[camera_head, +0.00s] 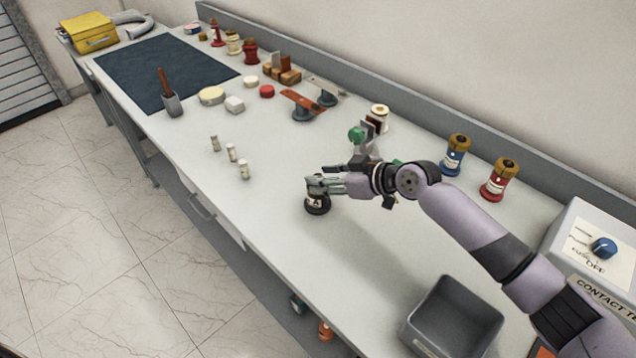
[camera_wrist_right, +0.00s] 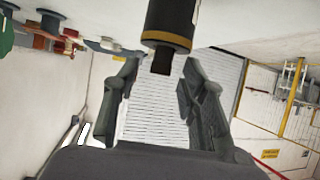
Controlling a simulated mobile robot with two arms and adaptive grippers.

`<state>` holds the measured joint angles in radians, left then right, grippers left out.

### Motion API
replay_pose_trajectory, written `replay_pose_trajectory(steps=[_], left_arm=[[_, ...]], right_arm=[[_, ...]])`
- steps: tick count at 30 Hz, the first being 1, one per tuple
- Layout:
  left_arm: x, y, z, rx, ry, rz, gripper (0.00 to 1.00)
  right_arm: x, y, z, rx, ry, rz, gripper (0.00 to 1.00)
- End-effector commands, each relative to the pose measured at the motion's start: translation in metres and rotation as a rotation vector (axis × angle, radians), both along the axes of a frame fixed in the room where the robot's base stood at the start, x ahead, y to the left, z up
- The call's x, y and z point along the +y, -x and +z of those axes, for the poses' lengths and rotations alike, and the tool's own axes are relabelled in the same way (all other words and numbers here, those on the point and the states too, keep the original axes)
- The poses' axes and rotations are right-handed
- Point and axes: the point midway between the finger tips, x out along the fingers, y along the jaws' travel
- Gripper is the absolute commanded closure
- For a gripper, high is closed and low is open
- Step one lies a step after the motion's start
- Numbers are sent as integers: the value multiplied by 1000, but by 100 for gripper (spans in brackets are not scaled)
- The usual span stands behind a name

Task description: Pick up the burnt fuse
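A dark cylinder with a pale label (camera_head: 317,204) stands on the workbench (camera_head: 390,250); it looks like the burnt fuse, but I cannot be sure. In the right wrist view a black cylinder (camera_wrist_right: 168,22) with a gold band, pale label and dark end prong comes in from the top. My right gripper (camera_head: 318,185) is at the upper part of the dark cylinder. In the wrist view my right gripper (camera_wrist_right: 160,90) is open, with the prong between its fingers and gaps on both sides. Several parts of the cylinder are hidden by the fingers. My left gripper is out of view.
Three small cream cylinders (camera_head: 231,152) stand to the left. A grey bin (camera_head: 452,318) is at the front right, near a contact tester box (camera_head: 598,250). Blue (camera_head: 456,156) and red (camera_head: 499,180) bushings stand near the back edge. The bench around the gripper is mostly clear.

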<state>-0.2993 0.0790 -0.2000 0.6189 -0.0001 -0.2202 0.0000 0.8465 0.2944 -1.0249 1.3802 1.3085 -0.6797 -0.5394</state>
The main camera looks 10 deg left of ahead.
Motion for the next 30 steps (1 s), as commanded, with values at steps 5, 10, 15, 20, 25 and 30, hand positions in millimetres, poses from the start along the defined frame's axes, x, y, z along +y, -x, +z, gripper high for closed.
replay_pose_trajectory(steps=[5, 10, 15, 20, 25, 30], left_arm=[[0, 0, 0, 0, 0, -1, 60], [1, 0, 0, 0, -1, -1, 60], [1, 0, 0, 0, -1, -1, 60], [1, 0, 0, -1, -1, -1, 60], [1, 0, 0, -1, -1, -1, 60], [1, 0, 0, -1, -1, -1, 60]], right_arm=[[0, 0, 0, 0, 0, 0, 75], [0, 0, 0, 1, 0, 0, 86], [0, 0, 0, 1, 0, 0, 98], [0, 0, 0, 1, 0, 0, 100], [0, 0, 1, 1, 0, 0, 100], [0, 0, 3, 0, -1, 0, 100]])
